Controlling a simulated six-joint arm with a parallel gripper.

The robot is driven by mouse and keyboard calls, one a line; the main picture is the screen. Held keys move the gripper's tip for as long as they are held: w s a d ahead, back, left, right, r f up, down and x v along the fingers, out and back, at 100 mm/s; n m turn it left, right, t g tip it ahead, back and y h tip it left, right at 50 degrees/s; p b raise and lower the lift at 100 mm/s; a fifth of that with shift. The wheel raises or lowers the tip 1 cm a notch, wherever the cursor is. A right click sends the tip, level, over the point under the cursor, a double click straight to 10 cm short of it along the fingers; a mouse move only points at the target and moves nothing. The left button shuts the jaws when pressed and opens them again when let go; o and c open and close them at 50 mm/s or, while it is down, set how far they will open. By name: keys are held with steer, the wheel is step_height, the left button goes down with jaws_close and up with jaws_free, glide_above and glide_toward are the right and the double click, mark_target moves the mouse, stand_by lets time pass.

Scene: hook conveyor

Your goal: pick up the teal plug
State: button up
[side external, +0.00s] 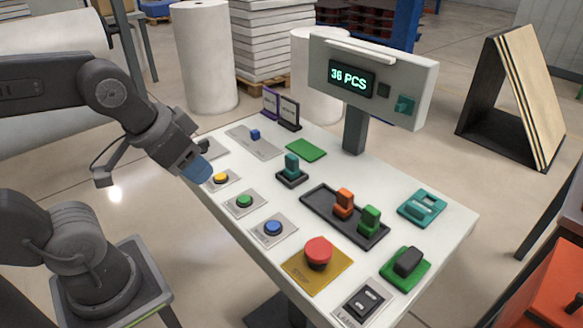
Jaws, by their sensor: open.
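The teal plug (292,163) stands upright in a small dark square base (291,180) near the middle of the white table. My gripper (200,172) is at the table's left edge, close to the yellow button, to the left of the plug and well apart from it. It is open, with its blue end tilted down toward the right. The finger gap is too small to make out, and I see nothing held in it. A flat teal socket plate (421,208) lies at the table's right side.
A dark tray (318,203) holds an orange plug (344,200) and a green plug (369,218). A black plug (408,261) stands on a green base. Buttons, including a red stop button (318,250), line the front edge. A display (372,80) rises behind.

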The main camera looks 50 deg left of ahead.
steer(key=shift+o, duration=0.8)
